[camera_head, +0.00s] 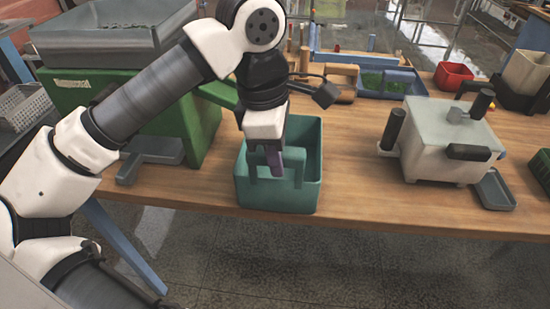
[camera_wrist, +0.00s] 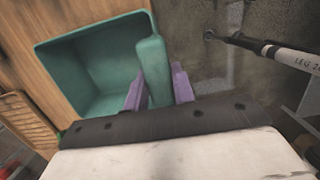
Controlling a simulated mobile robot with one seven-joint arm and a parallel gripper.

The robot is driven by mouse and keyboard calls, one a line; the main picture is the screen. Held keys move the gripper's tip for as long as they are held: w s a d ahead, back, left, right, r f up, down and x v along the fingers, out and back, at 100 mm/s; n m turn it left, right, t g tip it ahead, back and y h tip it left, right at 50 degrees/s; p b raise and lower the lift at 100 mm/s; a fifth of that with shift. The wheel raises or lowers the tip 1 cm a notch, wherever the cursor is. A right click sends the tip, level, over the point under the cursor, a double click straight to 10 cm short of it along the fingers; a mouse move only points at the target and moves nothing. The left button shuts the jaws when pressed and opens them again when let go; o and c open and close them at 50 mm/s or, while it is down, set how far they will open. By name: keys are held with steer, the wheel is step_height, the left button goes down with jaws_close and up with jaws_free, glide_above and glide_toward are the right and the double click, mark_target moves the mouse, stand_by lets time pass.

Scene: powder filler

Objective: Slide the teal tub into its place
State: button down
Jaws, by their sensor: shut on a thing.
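The teal tub (camera_head: 308,165) is an open, box-shaped container near the front edge of the wooden table, in the middle of the head view. It also shows in the wrist view (camera_wrist: 90,68), where its inside looks empty. My gripper (camera_head: 275,168) points down at the tub's near side. In the wrist view its purple fingers (camera_wrist: 160,88) stand on either side of a thick teal bar, the handle (camera_wrist: 153,75), and are shut on it. The tub is upright; I cannot tell whether its base touches the table.
A green machine with a grey hopper (camera_head: 115,30) stands left of the tub, its grey spout tray (camera_head: 150,155) close by. A pale lidded box (camera_head: 440,135) stands to the right. A blue bin (camera_head: 390,82) and red bin (camera_head: 453,75) are behind. Table (camera_head: 350,190) between tub and box is clear.

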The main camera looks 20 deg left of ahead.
steer(key=shift+w+a+r+p, duration=0.1)
steer(key=shift+w+a+p, duration=0.15)
steer(key=shift+w, duration=0.6)
steer(key=shift+w+a+f+p, duration=0.1)
steer(key=shift+w+a+p, duration=0.1)
steer(key=shift+w, duration=0.65)
steer(key=shift+w+a+r+p, duration=0.1)
steer(key=shift+w+a+p, duration=0.15)
steer(key=shift+w, duration=0.6)
steer(key=shift+w+f, duration=0.15)
steer(key=shift+f, duration=0.05)
steer(key=shift+f+b, duration=0.15)
steer(key=shift+b, duration=0.3)
steer(key=c, duration=1.1)
jaws_free()
steer(key=r, duration=0.4)
steer(key=a+r, duration=0.1)
steer(key=r, duration=0.4)
steer(key=a+r+b, duration=0.1)
steer(key=r, duration=0.3)
steer(key=shift+s+r, duration=0.3)
steer(key=shift+s, duration=0.05)
